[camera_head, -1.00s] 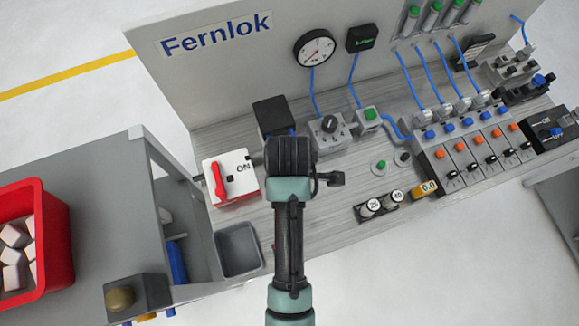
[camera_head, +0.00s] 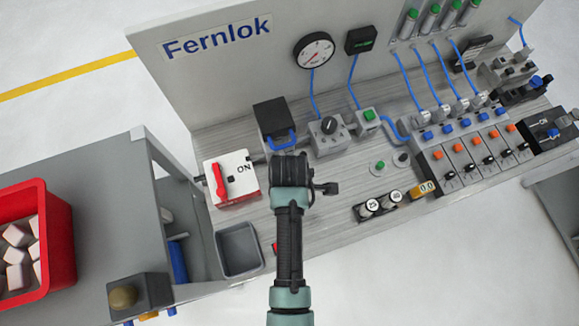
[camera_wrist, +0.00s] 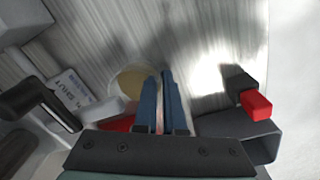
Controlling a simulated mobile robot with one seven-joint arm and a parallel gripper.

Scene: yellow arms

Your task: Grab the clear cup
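I make out no clear cup in the head view; my arm and gripper hide part of the bench there. In the wrist view, a pale tan round thing (camera_wrist: 132,82) lies just beyond and left of my fingers; I cannot tell whether it is the cup or something in it. My gripper (camera_wrist: 159,76) points down at the bench with its two blue fingers close together and a narrow gap between them. The left finger overlaps the round thing's edge. Contact is unclear. In the head view, my gripper (camera_head: 290,170) is seen from behind, its fingertips hidden.
The white box with the red ON lever (camera_head: 228,178) stands left of my gripper. The grey open bin (camera_head: 238,248) is below it. The black box with a blue loop (camera_head: 275,117) stands behind. Weights (camera_head: 380,205) lie to the right. A small red-and-black part (camera_wrist: 250,95) shows in the wrist view.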

